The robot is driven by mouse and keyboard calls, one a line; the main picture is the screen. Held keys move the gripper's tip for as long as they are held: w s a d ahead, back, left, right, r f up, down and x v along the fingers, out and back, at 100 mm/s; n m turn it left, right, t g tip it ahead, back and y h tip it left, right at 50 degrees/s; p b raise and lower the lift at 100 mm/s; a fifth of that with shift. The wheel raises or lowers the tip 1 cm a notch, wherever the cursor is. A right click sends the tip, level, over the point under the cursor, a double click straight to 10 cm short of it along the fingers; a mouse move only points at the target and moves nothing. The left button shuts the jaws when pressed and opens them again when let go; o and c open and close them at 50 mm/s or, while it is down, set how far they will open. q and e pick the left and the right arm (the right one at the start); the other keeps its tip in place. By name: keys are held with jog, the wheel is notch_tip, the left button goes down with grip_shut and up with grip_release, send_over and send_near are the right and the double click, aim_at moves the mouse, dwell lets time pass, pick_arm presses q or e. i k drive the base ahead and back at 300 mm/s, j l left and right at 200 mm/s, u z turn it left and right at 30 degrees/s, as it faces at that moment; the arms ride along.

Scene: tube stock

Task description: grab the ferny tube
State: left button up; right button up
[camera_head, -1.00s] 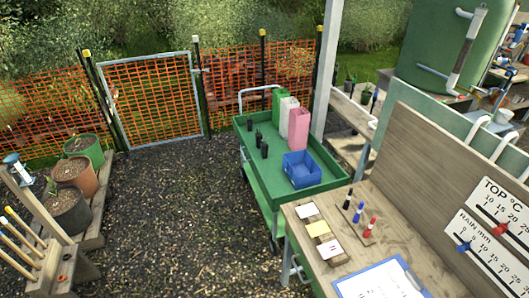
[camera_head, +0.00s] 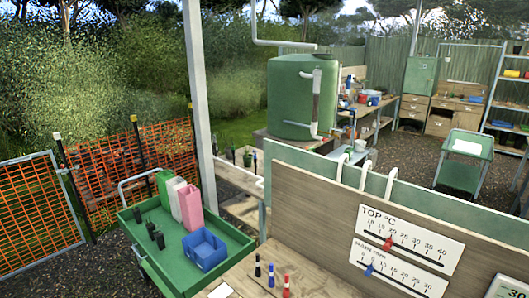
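No tube in view can be clearly made out as ferny. Several small black tubes (camera_head: 151,229) stand upright on the green trolley (camera_head: 172,262) at the lower left. Behind them a tall green container (camera_head: 164,183), a white one (camera_head: 176,198) and a pink one (camera_head: 190,207) stand in a row. Small potted plants (camera_head: 247,158) stand on a bench behind the post, too small to tell apart. Neither of my grippers shows in the head view.
A blue bin (camera_head: 205,249) sits on the trolley. A wooden bench with markers (camera_head: 271,275) and a gauge board (camera_head: 408,236) fill the lower right. A post (camera_head: 199,95) rises behind the trolley. Another green trolley (camera_head: 449,178) stands far right, with gravel around it.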

aim_at(159, 236)
jog(key=i+j+z, duration=0.2)
jog(key=j+z, duration=0.2)
jog(key=j, duration=0.15)
jog(key=i+j+z, duration=0.1)
jog(key=j+z, duration=0.25)
jog(key=j, duration=0.2)
jog(key=j+z, duration=0.4)
jog(key=j, duration=0.15)
jog(key=j+z, duration=0.35)
jog(key=j, duration=0.25)
